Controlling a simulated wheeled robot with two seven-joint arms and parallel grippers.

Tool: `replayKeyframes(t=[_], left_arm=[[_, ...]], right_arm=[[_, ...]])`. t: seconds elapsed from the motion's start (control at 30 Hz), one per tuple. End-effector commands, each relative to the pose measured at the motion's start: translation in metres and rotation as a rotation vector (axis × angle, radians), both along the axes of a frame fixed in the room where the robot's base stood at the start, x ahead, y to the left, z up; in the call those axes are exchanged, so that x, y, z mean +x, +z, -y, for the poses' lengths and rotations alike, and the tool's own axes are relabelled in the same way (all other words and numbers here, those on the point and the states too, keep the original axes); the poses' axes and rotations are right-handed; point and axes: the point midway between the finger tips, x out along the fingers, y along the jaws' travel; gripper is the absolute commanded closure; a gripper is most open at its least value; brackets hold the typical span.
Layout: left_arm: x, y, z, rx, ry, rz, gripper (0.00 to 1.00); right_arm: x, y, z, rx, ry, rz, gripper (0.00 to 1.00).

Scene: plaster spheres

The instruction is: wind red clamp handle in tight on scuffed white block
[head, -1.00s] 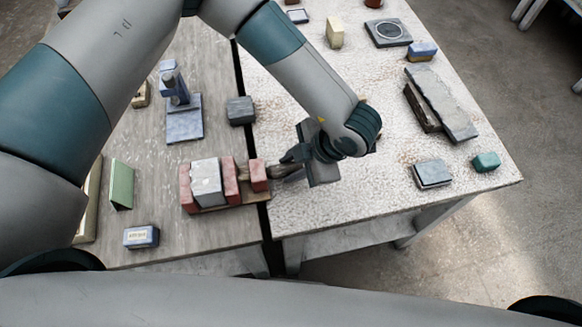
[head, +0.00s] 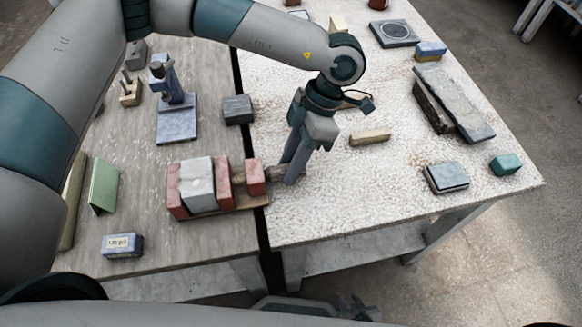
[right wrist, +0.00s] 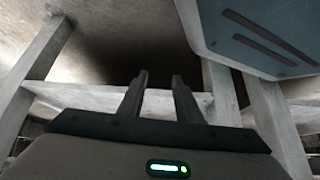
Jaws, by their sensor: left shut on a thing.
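The red clamp (head: 255,178) lies on the grey-brown table with its handle end at the right. The scuffed white block (head: 197,186) stands between its left and middle red jaws. Any gap between block and jaws is too small to tell. My left gripper (head: 287,172) is shut on the clamp handle (head: 269,174), pointing down from above right; its fingers hide part of the handle. My right gripper (head: 355,304) is low at the bottom of the head view. In the right wrist view my right gripper (right wrist: 157,78) has its fingers apart with nothing between them.
A dark gap separates the two tables beneath the handle. A grey block (head: 238,109) and a blue stand (head: 177,120) are behind the clamp. A green wedge (head: 104,186) and a labelled blue box (head: 122,245) are left of it. A tan bar (head: 370,137) lies right of my left gripper.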

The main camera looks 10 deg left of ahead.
Motion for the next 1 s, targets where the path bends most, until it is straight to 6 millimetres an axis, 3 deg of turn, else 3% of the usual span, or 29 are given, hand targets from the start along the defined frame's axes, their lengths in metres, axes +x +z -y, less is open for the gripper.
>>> replayKeyframes(t=[0.2, 0.57, 0.6, 0.67, 1.0], left_arm=[[0.002, 0.000, 0.000, -0.010, 0.002, -0.032, 0.95], [0.002, 0.001, -0.001, -0.011, 0.003, -0.035, 0.95], [0.002, 0.001, -0.001, -0.011, 0.002, -0.034, 0.66], [0.002, 0.001, -0.001, -0.011, 0.001, -0.036, 0.54], [0.002, 0.001, 0.000, -0.011, 0.001, -0.036, 0.54]], right_arm=[[0.016, 0.008, -0.007, 0.016, 0.001, 0.047, 0.69], [0.017, 0.010, -0.008, 0.017, 0.001, 0.051, 0.69], [0.017, 0.010, -0.008, 0.017, 0.001, 0.051, 0.69], [0.017, 0.009, -0.008, 0.017, 0.001, 0.051, 0.69], [0.017, 0.009, -0.008, 0.016, 0.000, 0.050, 0.69]])
